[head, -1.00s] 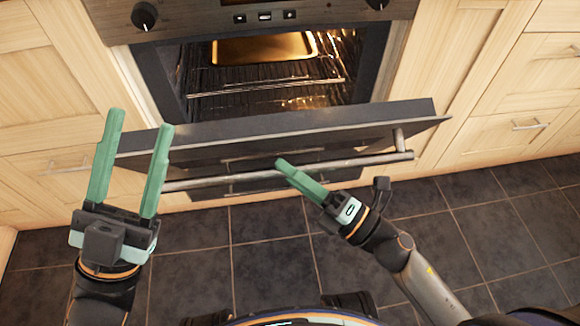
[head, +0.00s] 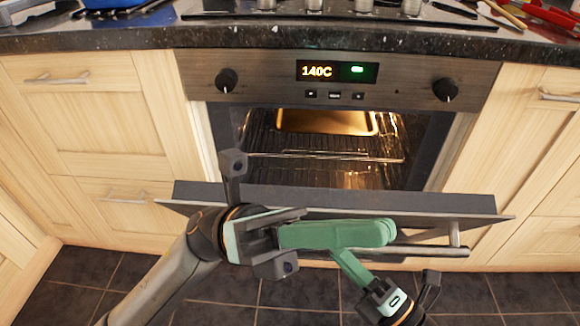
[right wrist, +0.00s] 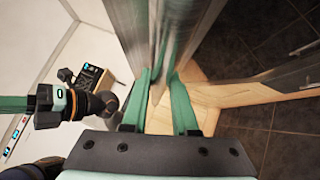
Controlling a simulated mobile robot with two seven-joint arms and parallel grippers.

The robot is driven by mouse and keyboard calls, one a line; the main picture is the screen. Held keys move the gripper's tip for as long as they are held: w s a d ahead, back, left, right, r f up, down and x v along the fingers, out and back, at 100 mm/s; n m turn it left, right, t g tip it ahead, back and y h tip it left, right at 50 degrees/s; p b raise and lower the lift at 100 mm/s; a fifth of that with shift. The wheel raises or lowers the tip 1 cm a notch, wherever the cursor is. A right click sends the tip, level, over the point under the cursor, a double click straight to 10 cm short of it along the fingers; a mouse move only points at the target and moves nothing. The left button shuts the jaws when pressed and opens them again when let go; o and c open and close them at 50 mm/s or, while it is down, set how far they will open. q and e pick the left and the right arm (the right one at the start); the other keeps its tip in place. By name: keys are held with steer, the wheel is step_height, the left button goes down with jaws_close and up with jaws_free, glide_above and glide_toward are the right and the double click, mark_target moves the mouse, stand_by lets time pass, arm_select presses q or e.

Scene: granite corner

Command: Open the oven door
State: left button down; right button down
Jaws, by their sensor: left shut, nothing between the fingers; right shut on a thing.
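The oven door (head: 450,203) is partly open, tilted out from the top of the oven (head: 280,172). Its metal handle bar (head: 440,251) runs along the front; its left part is hidden behind my left arm. My left gripper (head: 385,233) is shut and empty, stretched across the front of the door near its middle. My right gripper (head: 342,259) is below it, shut on the handle, its fingertips partly hidden by the left fingers. In the right wrist view the right gripper (right wrist: 164,78) has its fingers around the blurred bar, and my left gripper (right wrist: 15,104) shows at the left.
A baking tray (head: 325,122) sits on a rack inside the lit oven. The control panel (head: 410,85) reads 140C. Wooden drawers and cupboards flank the oven. The hob (head: 350,14) and dark worktop (head: 140,38) are above. Dark floor tiles (head: 530,297) lie below.

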steer(key=shift+w+f, duration=0.1)
steer(key=shift+f, duration=0.1)
arm_select(q)
steer(key=d+f+m+y, duration=0.5)
steer(key=m+y, duration=0.4)
steer(key=m, duration=0.2)
steer(key=w+f+m+t+y, duration=0.4)
steer(key=f+m+y, duration=0.1)
steer(key=w+a+r+m+t+y, duration=0.2)
steer(key=w+a+r+t+y, duration=0.3)
steer(key=w, duration=0.4)
steer(key=w+a+r+m+t+y, duration=0.1)
steer(key=w+a+r+t+y, duration=0.4)
steer(key=w, duration=0.3)
steer(key=shift+h, duration=0.7)
steer(key=f, duration=0.4)
steer(key=a+f, duration=0.1)
steer(key=f, duration=0.6)
steer(key=shift+w+a+f, duration=0.2)
steer(key=shift+f, duration=0.15)
steer(key=shift+s+f, duration=0.4)
steer(key=shift+s, duration=0.35)
